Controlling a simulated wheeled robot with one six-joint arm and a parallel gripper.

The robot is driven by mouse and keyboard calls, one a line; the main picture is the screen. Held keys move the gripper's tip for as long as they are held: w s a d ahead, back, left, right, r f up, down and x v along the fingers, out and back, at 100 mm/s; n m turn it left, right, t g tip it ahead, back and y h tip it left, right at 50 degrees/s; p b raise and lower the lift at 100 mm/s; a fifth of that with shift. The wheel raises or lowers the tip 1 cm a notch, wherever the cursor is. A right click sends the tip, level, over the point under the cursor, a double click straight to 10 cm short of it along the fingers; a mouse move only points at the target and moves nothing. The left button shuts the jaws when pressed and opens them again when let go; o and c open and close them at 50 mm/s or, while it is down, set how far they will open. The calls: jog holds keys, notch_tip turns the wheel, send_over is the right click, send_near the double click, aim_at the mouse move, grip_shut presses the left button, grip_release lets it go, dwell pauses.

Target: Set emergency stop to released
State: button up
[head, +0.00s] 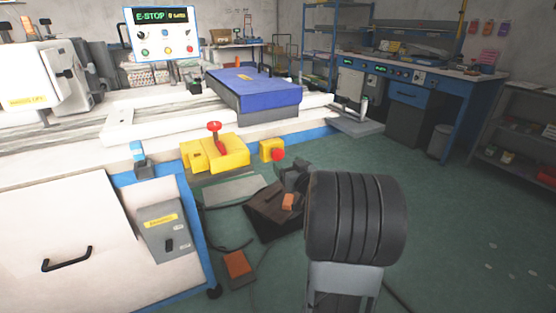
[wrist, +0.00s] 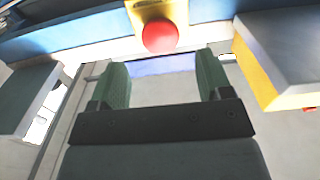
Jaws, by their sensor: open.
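The emergency stop is a red mushroom button (head: 277,155) on a small yellow box (head: 266,148) on the blue front edge of the machine table. In the wrist view the round red button (wrist: 160,36) sits on its yellow housing (wrist: 150,10), at top centre. My gripper (wrist: 162,78) is open and empty, its two green-padded fingers spread apart. The button appears beyond the fingertips, centred between them, with a gap. In the head view my dark arm link covers part of the area, and the fingers are not clear. A display panel (head: 160,35) reads "E-STOP" in green.
A larger yellow block (head: 215,153) with a red-topped handle (head: 214,127) stands left of the button; a yellow-sided block is close at right in the wrist view (wrist: 275,75). A blue pad (head: 253,85) lies on the table. Orange pedals (head: 238,264) and cables lie below. Floor at right is clear.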

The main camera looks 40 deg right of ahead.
aim_at(280, 157)
jog(key=w, duration=0.5)
jog(key=w+d+b, duration=0.1)
jog(key=w, duration=0.1)
jog(key=shift+w, duration=0.15)
